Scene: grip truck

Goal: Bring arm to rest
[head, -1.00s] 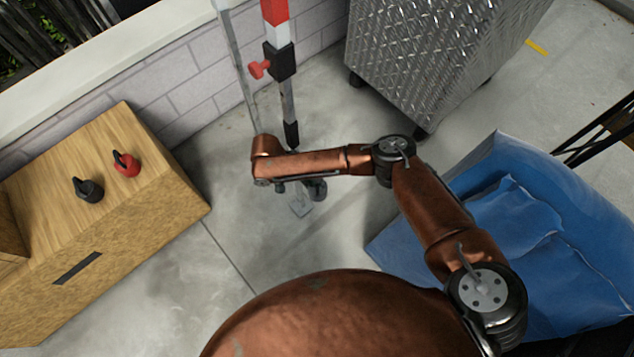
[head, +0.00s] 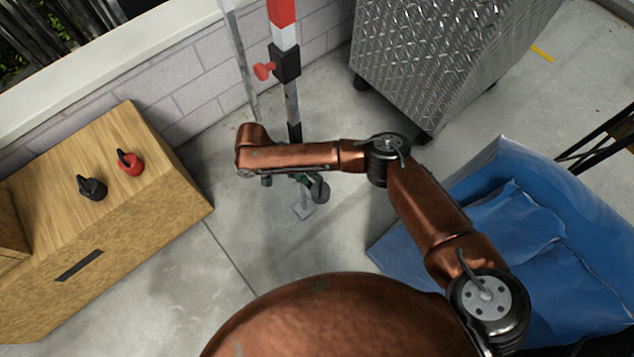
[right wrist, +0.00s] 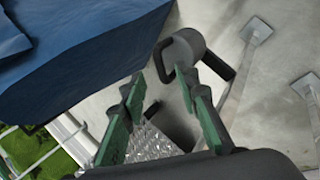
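My right arm crosses the head view, bent at the elbow, with its wrist at the left end. My right gripper (head: 303,179) is mostly hidden under the wrist, above the concrete floor. In the right wrist view its green-padded fingers (right wrist: 160,105) stand apart, open, with no object clearly between them. A dark grey rounded thing with a black loop (right wrist: 186,48) shows just past the fingers. A dark rounded thing (head: 320,190) also shows beside the gripper in the head view; I cannot tell whether it touches. My left gripper is not in view.
A wooden cabinet (head: 150,205) on the left carries a black (head: 91,187) and a red handled weight (head: 130,163). A red-and-white pole (head: 285,40) stands behind my wrist. A metal diamond-plate case (head: 440,60) is at the back, a blue tarp-like bin (head: 520,210) at right.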

